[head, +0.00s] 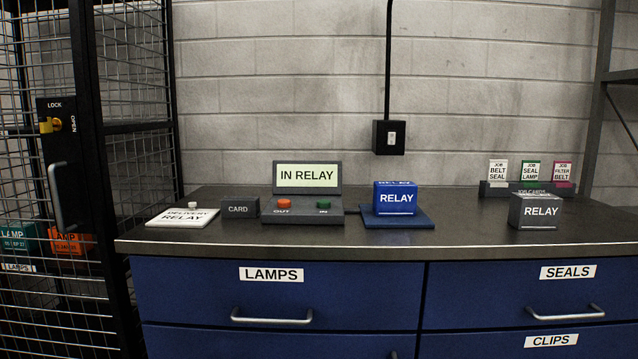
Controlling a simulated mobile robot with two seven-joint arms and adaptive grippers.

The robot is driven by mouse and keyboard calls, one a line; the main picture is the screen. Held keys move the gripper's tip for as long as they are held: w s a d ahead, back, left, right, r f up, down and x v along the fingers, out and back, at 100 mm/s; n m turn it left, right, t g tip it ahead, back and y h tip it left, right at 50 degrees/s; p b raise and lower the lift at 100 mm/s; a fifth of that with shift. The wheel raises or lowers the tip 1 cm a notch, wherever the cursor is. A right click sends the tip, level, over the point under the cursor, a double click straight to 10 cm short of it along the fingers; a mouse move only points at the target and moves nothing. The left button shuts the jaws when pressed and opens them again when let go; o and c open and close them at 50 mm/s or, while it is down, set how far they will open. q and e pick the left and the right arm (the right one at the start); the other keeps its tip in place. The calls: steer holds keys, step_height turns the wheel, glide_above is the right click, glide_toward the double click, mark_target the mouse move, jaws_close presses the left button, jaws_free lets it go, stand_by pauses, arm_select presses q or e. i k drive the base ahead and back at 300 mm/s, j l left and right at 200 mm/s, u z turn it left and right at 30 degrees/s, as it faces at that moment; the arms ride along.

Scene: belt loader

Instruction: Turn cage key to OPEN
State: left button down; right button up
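The cage key (51,125) is a yellow key in a black lock plate (60,150) on the cage door at the far left. The plate is marked LOCK above the key and OPEN to its right. The key's grip lies roughly sideways, with its wider end toward the left; its exact angle is hard to tell. A grey vertical handle (62,196) sits below it on the same plate. The cage door (90,150) looks closed against its frame. Neither of my grippers shows in the head view.
A dark counter (300,240) over blue drawers (275,295) stands right of the cage. On it are an IN RELAY console (306,178), a blue relay (395,198), a grey relay (536,211) and a card rack (527,190). Teal (18,238) and orange (70,243) lamp boxes sit inside the cage.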

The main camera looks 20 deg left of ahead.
mark_target(46, 125)
steer(key=u, duration=2)
steer(key=i+j+z, duration=0.2)
steer(key=z, duration=0.2)
steer(key=i+j+z, duration=0.15)
steer(key=j+z, duration=0.3)
